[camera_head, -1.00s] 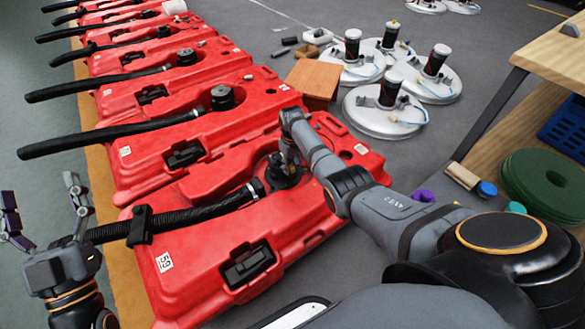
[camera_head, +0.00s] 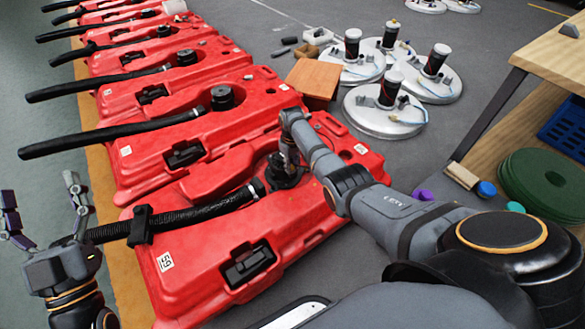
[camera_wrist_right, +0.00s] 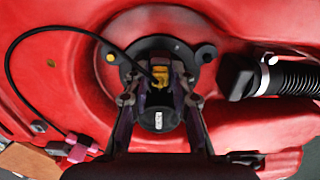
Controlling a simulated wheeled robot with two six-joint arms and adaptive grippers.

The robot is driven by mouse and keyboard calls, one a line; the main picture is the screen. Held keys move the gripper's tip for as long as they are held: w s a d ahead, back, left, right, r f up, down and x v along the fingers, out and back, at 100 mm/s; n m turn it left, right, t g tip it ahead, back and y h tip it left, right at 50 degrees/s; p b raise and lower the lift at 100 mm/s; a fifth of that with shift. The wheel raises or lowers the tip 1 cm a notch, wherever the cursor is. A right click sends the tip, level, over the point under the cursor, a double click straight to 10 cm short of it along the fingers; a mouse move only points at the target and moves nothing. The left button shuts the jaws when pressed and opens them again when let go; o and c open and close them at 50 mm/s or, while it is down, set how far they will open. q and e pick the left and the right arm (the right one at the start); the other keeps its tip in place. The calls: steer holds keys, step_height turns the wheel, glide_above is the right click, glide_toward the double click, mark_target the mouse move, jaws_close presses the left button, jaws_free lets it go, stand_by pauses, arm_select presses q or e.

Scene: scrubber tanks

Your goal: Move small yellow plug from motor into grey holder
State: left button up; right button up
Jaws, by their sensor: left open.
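A small yellow plug (camera_wrist_right: 160,76) shows in the right wrist view on the black motor (camera_wrist_right: 157,115), with a thin black cable arching to the left. The motor sits in the round recess of the nearest red tank (camera_head: 205,262). My right gripper (camera_wrist_right: 160,88) has its fingers on either side of the plug; I cannot tell whether they touch it. In the head view my right gripper (camera_head: 289,163) points down over the motor, and the plug is hidden. My left gripper (camera_head: 38,212) is open and empty at the far left. I cannot pick out the grey holder with certainty.
Several more red tanks (camera_head: 195,108) with black hoses stand in a row behind. White discs with motors (camera_head: 385,115), a brown box (camera_head: 312,82) and small loose parts lie on the floor beyond. A wooden table (camera_head: 545,50) and green discs (camera_head: 545,185) are at the right.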

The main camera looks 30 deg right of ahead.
mark_target(292, 166)
steer(key=o, duration=1)
step_height(292, 166, up, 12)
stand_by(0.4)
